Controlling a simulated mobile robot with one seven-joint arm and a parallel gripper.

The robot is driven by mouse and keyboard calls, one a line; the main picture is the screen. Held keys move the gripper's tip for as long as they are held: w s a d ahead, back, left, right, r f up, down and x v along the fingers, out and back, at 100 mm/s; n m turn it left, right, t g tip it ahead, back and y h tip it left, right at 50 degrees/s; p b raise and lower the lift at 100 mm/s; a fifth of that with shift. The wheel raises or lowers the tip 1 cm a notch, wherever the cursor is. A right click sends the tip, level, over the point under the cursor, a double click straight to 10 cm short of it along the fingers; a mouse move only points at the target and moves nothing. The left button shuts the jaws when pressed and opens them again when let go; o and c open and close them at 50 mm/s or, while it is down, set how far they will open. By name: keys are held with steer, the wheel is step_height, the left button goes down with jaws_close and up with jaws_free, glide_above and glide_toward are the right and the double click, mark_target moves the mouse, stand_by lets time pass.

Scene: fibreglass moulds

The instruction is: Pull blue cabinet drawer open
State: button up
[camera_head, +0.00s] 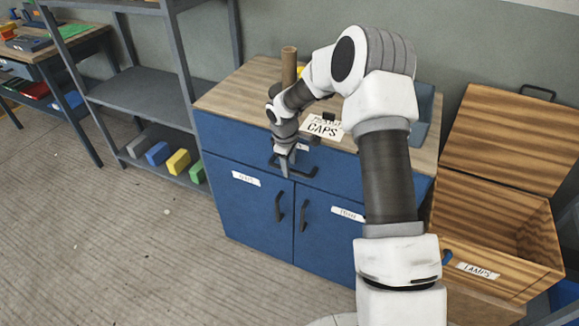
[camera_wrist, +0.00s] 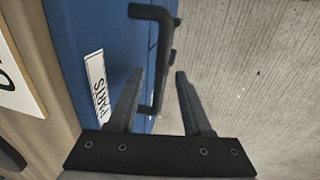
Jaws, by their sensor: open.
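The blue cabinet (camera_head: 258,215) stands against the wall under a wooden top. Its wide drawer (camera_head: 225,140) is at the top, and its front looks flush with the cabinet. The black drawer handle (camera_head: 308,174) is partly hidden by my gripper (camera_head: 287,170), which points down at it. In the wrist view, my gripper (camera_wrist: 159,73) is open, and the handle bar (camera_wrist: 162,55) shows between its two fingers. I see no finger clearly pressing on the bar. A white PARTS label (camera_wrist: 98,86) is on the drawer front beside the fingers.
Two lower doors with black handles (camera_head: 279,206) are shut. A CAPS sign (camera_head: 322,128) and a brown cylinder (camera_head: 289,66) are on the top. An open wooden LAMPS crate (camera_head: 500,285) stands right, a grey shelf (camera_head: 150,100) left. The floor in front (camera_head: 130,250) is clear.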

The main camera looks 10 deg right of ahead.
steer(key=shift+f, duration=0.3)
jaws_close()
steer(key=shift+w, duration=0.1)
stand_by(1.2)
